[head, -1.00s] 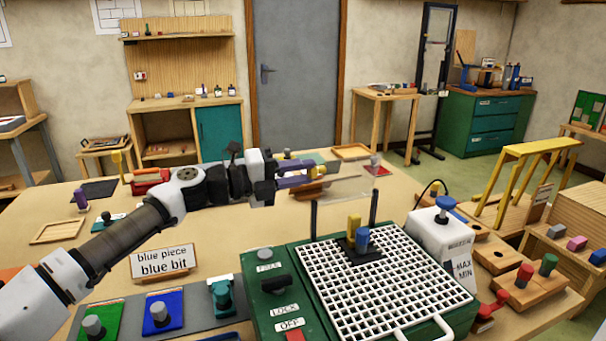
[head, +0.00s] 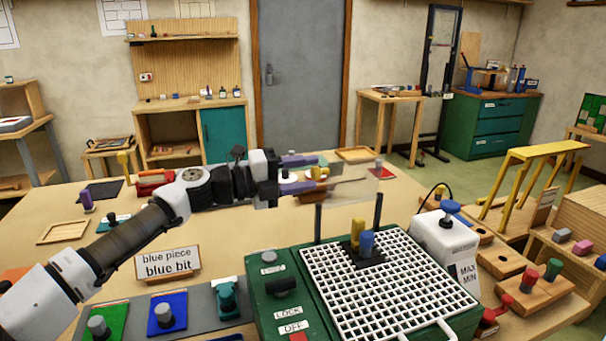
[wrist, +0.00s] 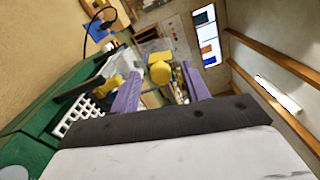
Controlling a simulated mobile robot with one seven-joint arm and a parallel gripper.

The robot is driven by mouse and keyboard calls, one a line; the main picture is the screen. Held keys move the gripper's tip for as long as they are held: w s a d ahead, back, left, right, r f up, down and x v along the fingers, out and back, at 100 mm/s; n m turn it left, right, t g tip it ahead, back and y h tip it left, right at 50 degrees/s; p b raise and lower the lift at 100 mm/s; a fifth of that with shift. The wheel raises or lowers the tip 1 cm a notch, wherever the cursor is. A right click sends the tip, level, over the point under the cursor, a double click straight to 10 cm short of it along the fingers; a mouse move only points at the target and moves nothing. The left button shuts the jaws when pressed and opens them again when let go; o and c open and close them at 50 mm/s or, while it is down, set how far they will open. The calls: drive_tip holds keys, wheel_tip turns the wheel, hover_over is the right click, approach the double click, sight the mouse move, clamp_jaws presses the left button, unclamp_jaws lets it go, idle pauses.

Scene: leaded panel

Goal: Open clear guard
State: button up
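The clear guard (head: 352,188) is a see-through panel, raised at the top of two dark posts behind the white grid (head: 350,305) of the green machine (head: 265,300). My gripper (head: 308,174) has two purple fingers spread apart, by the guard's left end. I cannot tell whether a finger touches the panel. In the wrist view the fingers (wrist: 160,88) are also apart, and I see nothing gripped between them. The panel is hard to make out there. A yellow piece (head: 357,232) and a blue piece (head: 366,241) stand on a black plate on the grid.
A white controller box (head: 440,240) with a blue knob stands right of the grid. Wooden blocks with pegs (head: 535,295) are at right.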

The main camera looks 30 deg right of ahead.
drive_tip(key=b+v, duration=0.4)
drive_tip(key=v, duration=0.9)
drive_tip(key=shift+w+a, duration=0.15)
drive_tip(key=shift+a, duration=0.2)
